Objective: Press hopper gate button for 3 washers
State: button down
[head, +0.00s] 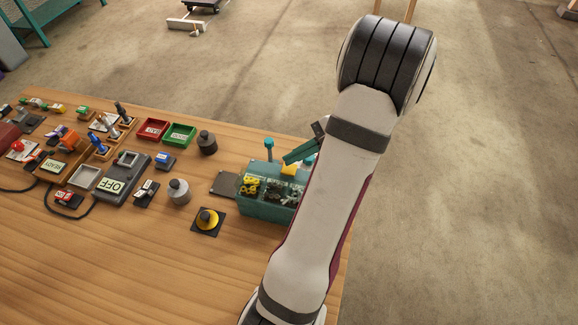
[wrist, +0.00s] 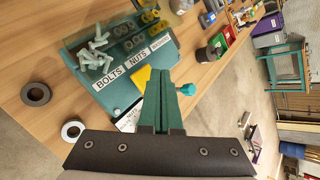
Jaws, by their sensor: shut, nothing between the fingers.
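The teal parts hopper (head: 262,211) stands near the table's right edge, partly behind my arm. In the wrist view its front (wrist: 118,92) carries labels for bolts, nuts and washers. Pale bolts (wrist: 95,47), grey nuts (wrist: 130,37) and yellow washers (wrist: 150,16) lie in its bins. A yellow piece (wrist: 141,76) shows at its front, partly behind my fingers. A teal knob (wrist: 187,89) on a post stands beside it; the knob also shows in the head view (head: 269,144). My gripper (wrist: 167,75) has green fingers, is shut and empty, and reaches toward the front. Contact cannot be told.
A white card (wrist: 129,119) is partly hidden by my gripper.

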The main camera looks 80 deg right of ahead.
aim_at(294, 168)
jog(key=shift+f, duration=0.15)
jog(key=shift+f, duration=0.3)
jog(key=shift+f, duration=0.75)
dwell(1.0)
jog(key=shift+r, duration=1.2)
jog(key=shift+r, duration=0.1)
jog(key=shift+r, duration=2.4)
